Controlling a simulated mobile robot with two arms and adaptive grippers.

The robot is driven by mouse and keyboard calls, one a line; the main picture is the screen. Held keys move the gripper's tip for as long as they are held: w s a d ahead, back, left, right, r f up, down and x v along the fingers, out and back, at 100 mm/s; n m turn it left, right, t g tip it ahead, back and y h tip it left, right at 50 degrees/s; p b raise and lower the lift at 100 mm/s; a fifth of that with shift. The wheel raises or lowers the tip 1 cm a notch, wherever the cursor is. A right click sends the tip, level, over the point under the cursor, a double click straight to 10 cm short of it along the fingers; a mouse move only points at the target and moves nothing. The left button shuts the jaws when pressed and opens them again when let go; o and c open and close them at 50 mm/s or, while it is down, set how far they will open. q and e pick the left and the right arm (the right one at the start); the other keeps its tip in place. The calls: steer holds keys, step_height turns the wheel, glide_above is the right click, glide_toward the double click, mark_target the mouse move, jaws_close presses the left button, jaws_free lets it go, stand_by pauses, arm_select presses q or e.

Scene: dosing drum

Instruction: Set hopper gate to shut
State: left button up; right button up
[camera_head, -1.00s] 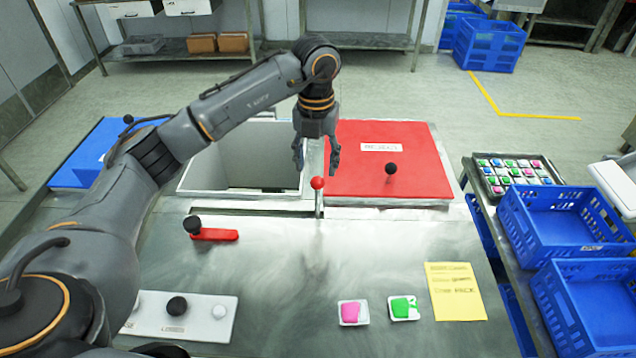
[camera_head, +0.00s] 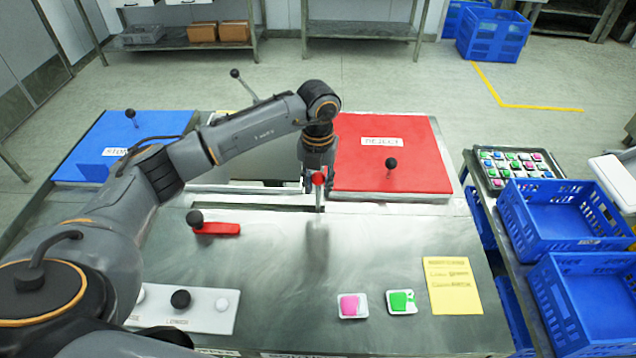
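A lever with a red ball knob (camera_head: 318,178) stands upright at the back edge of the steel worktop, just left of the red lid. My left gripper (camera_head: 318,186) points down over it, its fingers close on either side of the knob, and looks shut on it. A red flat handle (camera_head: 218,228) with a black knob lies on the worktop further left. I cannot tell from any readable label which of these is the hopper gate. My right gripper is not in view.
The red lid marked REJECT (camera_head: 385,150) and a blue lid (camera_head: 105,150) flank the middle bin, partly hidden by my arm. A white control panel (camera_head: 210,320), pink and green trays and a yellow sheet (camera_head: 452,286) lie in front. Blue crates (camera_head: 560,215) stand right.

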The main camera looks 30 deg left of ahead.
arm_select(q)
jaws_close()
steer(key=s+a+b, duration=0.2)
steer(key=s+a, duration=0.2)
steer(key=a, duration=0.5)
steer(key=s+a+b, duration=0.3)
steer(key=s+a, duration=0.2)
steer(key=a, duration=0.4)
steer(key=s+a+b, duration=0.3)
steer(key=s+a, duration=0.1)
steer(key=a, duration=0.6)
steer(key=shift+s, duration=0.3)
steer(key=shift+a+r, duration=0.1)
steer(key=shift+a, duration=0.05)
